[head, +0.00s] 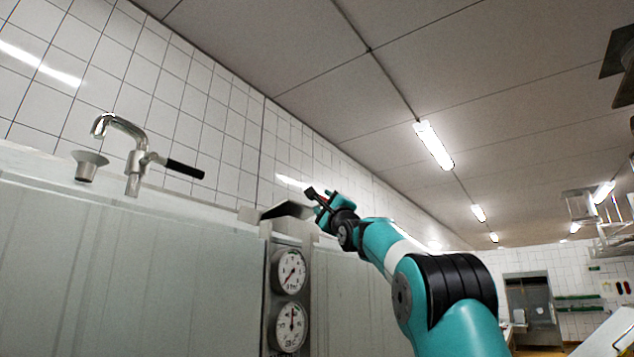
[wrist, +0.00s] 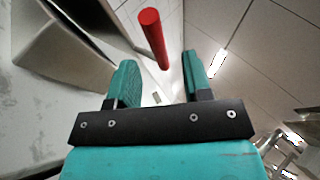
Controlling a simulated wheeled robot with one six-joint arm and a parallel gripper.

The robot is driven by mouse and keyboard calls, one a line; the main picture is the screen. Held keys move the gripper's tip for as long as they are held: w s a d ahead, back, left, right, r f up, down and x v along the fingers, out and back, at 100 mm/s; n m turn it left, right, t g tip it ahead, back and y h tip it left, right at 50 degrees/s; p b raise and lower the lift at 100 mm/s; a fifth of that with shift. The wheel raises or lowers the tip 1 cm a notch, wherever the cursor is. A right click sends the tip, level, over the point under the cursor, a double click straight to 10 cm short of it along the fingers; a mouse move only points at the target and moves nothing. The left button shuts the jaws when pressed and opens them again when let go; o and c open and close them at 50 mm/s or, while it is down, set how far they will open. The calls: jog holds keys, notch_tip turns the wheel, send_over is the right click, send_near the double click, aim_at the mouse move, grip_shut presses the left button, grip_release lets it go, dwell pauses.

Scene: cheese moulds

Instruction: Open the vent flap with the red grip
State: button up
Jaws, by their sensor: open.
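The red grip (wrist: 152,35) is a round red bar in the upper middle of the wrist view. Its lower end shows between the two fingers of my gripper (wrist: 160,72), which is open with a gap on both sides of the bar. I cannot tell how deep the bar sits between the fingers. In the head view my gripper (head: 319,199) is just right of a dark, tilted metal plate (head: 286,210), which looks like the vent flap. Grey metal panels (wrist: 72,35) fill the upper left of the wrist view. How the grip joins the flap is hidden.
Two round gauges (head: 289,271) sit on a post below the plate. Pale vat walls (head: 120,260) run along the left, with a tap (head: 138,160) with a black handle above. The tiled wall is behind. Open room lies to the right.

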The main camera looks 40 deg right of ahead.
jog(key=shift+p+x, duration=2.6)
jog(key=shift+x, duration=0.65)
